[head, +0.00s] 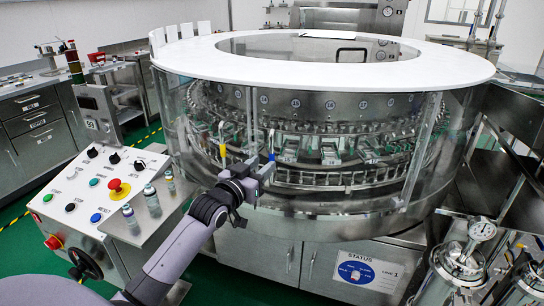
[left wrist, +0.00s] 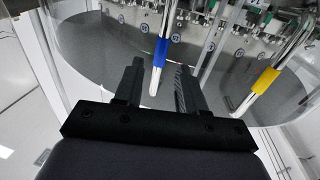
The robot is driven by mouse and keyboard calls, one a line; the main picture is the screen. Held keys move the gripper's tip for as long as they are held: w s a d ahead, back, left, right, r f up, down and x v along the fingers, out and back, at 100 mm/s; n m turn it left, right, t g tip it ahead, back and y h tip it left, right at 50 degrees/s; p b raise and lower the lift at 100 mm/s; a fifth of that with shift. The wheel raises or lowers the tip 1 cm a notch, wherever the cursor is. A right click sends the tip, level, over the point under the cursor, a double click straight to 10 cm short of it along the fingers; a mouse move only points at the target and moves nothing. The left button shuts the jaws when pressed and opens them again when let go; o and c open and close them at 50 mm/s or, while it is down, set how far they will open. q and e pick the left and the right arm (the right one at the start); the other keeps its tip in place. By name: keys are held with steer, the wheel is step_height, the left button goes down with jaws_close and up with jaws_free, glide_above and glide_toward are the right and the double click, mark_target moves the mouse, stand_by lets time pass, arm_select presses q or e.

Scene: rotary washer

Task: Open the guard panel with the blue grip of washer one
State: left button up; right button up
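The washer (head: 320,207) is a round steel machine with clear guard panels under a white ring top. The bar handle with the blue grip (left wrist: 161,51) lies ahead of my left gripper (left wrist: 157,88), its lower end showing between the two fingers. The fingers are apart, with visible gaps to the bar. A second handle has a yellow grip (left wrist: 267,79), to the right in the left wrist view and left of my gripper in the head view (head: 222,150). In the head view my left gripper (head: 260,168) is at the panel front and partly covers the blue-grip handle. My right gripper is not seen.
A sloped control panel (head: 83,188) with buttons stands at the left, with small vials (head: 152,200) on a ledge beside it. Steel vessels with a gauge (head: 482,229) stand at the front right. A status sign (head: 365,271) is on the washer's base.

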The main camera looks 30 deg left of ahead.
mark_target(270, 158)
arm_select(q)
steer(key=shift+w+a, duration=0.15)
steer(key=shift+w, duration=2.8)
jaws_close()
